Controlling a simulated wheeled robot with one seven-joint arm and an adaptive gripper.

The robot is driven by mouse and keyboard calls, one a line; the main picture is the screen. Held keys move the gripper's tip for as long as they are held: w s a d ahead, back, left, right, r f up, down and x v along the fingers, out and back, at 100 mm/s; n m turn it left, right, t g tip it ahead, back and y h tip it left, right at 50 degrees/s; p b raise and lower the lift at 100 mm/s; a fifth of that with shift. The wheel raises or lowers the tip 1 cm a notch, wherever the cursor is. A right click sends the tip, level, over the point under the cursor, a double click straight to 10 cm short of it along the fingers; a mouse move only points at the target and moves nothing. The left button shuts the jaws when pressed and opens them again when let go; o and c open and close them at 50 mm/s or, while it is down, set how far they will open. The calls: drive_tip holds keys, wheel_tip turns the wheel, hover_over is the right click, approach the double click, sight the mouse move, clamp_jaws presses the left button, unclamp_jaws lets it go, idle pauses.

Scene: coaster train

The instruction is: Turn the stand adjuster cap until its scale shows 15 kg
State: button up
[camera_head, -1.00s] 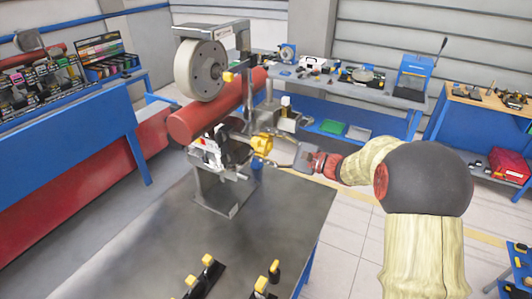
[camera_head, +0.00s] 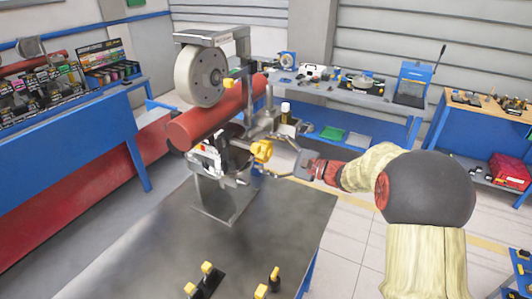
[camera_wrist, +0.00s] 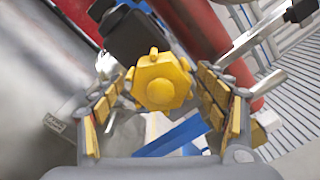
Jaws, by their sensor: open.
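The yellow adjuster cap (camera_head: 262,150) sits on the right side of the stand (camera_head: 222,195), below the red cylinder. In the wrist view the cap (camera_wrist: 162,82) is a yellow lobed knob on a black body. My gripper (camera_wrist: 160,100) is open, with one yellow-padded finger on each side of the cap and visible gaps to it. In the head view my gripper (camera_head: 268,162) is at the cap from the right. The scale and its reading cannot be made out in either view.
A red cylinder (camera_head: 218,115) and a grey wheel (camera_head: 201,74) are above the cap. Yellow-topped black pieces (camera_head: 205,280) stand at the table's front. The grey tabletop (camera_head: 130,245) is otherwise largely clear. A blue-framed bench (camera_head: 345,95) stands behind.

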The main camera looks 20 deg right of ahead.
drive_tip(key=shift+d, duration=0.15)
drive_tip(key=v, duration=1.1)
drive_tip(key=shift+s+d, duration=0.25)
drive_tip(key=shift+s, duration=0.05)
